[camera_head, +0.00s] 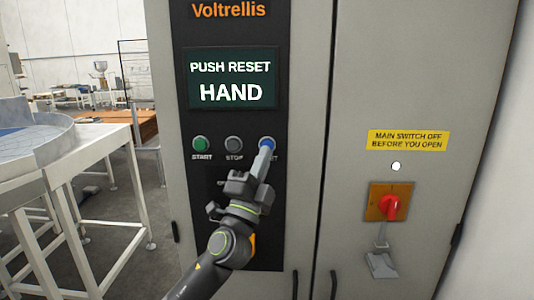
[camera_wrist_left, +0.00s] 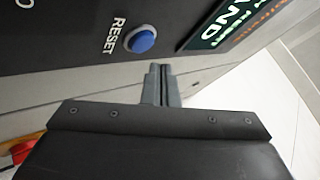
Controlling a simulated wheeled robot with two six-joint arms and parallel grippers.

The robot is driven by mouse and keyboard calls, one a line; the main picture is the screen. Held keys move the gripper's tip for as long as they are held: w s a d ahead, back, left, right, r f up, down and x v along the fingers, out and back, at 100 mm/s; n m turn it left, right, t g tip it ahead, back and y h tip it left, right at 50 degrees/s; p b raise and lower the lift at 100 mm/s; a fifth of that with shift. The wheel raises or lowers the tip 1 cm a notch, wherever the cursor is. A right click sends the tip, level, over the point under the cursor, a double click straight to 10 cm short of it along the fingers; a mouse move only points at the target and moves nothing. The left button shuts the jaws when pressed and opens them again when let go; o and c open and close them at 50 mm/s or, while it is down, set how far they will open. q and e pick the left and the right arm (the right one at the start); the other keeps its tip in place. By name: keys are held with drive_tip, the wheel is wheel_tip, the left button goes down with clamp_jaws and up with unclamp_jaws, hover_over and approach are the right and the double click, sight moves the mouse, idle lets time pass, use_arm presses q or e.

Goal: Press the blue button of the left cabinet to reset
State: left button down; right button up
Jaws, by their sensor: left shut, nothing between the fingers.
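The left cabinet (camera_head: 302,180) is grey with a black panel. The panel's screen (camera_head: 232,78) reads "PUSH RESET HAND". The blue button (camera_head: 268,141) is at the right of the button row; its lower part and label are partly hidden by my left gripper (camera_head: 267,150). In the left wrist view the blue button (camera_wrist_left: 140,40) shows whole beside the word RESET. There my left gripper (camera_wrist_left: 160,70) is shut and empty, its tips pointing at the panel just beside the button. I cannot tell whether they touch anything. My right gripper is not in view.
A green START button (camera_head: 200,144) and a grey STOP button (camera_head: 234,144) sit left of the blue one. A red switch (camera_head: 390,207) is on the right-hand door. A white-framed table (camera_head: 85,150) stands at the left.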

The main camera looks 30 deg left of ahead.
use_arm(q)
drive_tip(key=shift+w+a, duration=0.3)
drive_tip(key=shift+w, duration=0.1)
idle(1.9)
drive_tip(key=shift+w+a+b, duration=0.2)
drive_tip(key=shift+w+b, duration=0.2)
drive_tip(key=shift+w+a+b, duration=0.2)
drive_tip(key=shift+w+b, duration=0.05)
drive_tip(key=shift+b, duration=0.05)
idle(0.7)
drive_tip(key=shift+s+d, duration=0.4)
drive_tip(key=shift+s, duration=0.25)
